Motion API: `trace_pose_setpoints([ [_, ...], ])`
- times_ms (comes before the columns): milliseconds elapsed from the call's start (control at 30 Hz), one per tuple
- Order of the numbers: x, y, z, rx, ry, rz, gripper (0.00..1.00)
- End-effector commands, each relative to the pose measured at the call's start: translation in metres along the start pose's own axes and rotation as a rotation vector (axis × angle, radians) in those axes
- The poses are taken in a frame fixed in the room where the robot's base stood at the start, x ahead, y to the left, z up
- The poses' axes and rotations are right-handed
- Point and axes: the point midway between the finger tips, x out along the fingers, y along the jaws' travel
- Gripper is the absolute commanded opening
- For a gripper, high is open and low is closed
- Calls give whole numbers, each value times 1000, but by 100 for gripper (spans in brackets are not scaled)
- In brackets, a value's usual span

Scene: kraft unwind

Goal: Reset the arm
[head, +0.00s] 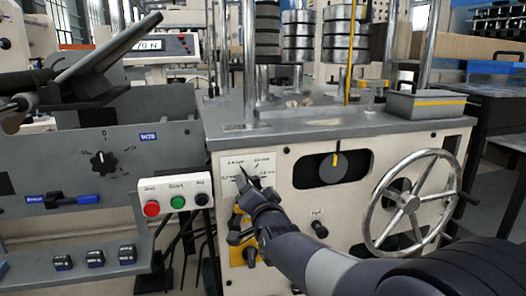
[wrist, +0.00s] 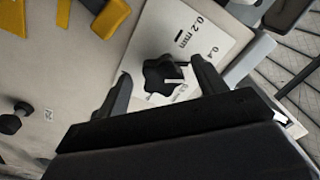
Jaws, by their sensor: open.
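My gripper (head: 243,180) is reached out to the front panel of the machine, in front of a white label plate (head: 229,162) with thickness marks. In the wrist view my gripper (wrist: 165,80) is open, one finger on each side of a black star-shaped knob (wrist: 160,74). The white plate (wrist: 190,25) around the knob reads "0.2 mm" and "0.4". I see gaps between the fingers and the knob; contact cannot be told. In the head view the knob is mostly hidden by my gripper.
A spoked handwheel (head: 411,202) stands out at the right of the panel. A button box (head: 175,195) with red, green and black buttons is at the left. A yellow part (head: 241,250) sits below my gripper. A black knob (head: 319,229) is right of my arm.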

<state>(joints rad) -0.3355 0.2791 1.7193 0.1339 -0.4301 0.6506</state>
Motion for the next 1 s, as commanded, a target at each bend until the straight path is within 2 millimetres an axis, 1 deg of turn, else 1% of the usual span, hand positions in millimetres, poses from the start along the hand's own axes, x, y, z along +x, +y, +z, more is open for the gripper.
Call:
trace_pose_setpoints([
  [1000,0,-6,-3,823,-1,1,66],
])
